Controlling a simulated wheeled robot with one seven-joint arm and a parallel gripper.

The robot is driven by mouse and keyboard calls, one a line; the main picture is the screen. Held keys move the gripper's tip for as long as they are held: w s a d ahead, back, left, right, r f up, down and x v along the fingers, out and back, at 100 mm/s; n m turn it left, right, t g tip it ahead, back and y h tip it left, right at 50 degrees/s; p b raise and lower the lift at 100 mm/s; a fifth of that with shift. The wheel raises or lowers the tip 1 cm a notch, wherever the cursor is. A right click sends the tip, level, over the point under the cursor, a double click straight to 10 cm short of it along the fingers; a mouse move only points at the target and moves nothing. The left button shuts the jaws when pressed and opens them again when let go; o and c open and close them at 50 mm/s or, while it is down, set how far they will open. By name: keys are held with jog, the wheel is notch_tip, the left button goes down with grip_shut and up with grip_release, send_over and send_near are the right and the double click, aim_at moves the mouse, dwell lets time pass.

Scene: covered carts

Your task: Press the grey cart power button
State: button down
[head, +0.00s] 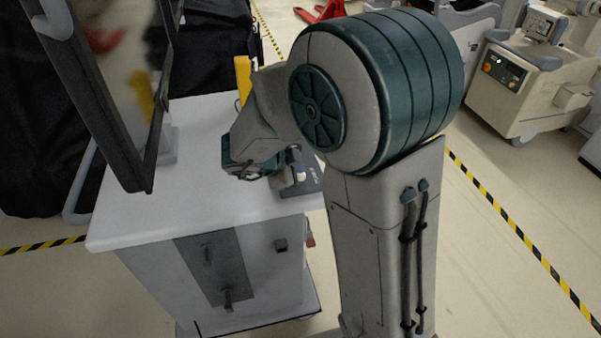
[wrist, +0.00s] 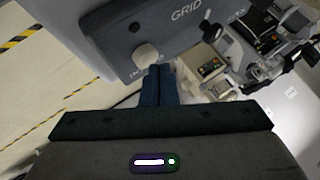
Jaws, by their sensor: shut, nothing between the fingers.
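The grey cart (head: 210,200) has a pale flat top and stands left of my arm. A dark grey box (head: 312,184) at its right edge is mostly hidden behind my arm. In the wrist view this grey panel (wrist: 110,40) carries the word "GRID" and a round, pale button (wrist: 145,55). My gripper (wrist: 159,70) is shut and empty. Its fingertips appear just beside the button's lower right edge; I cannot tell whether they touch it. In the head view my gripper (head: 291,176) is low over the cart's right end, partly hidden.
A dark-framed screen (head: 115,100) rises on the cart's left side. A yellow post (head: 243,78) stands behind my arm. A beige machine (head: 525,75) with a lit control panel stands at the upper right. Open floor with yellow-black tape (head: 520,235) lies to the right.

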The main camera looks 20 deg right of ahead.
jog(key=shift+f, duration=0.45)
dwell(0.4)
jog(key=shift+r, duration=0.1)
jog(key=shift+r+p, duration=0.35)
jog(key=shift+p, duration=0.5)
notch_tip(320, 180, up, 6)
jog(key=p, duration=0.7)
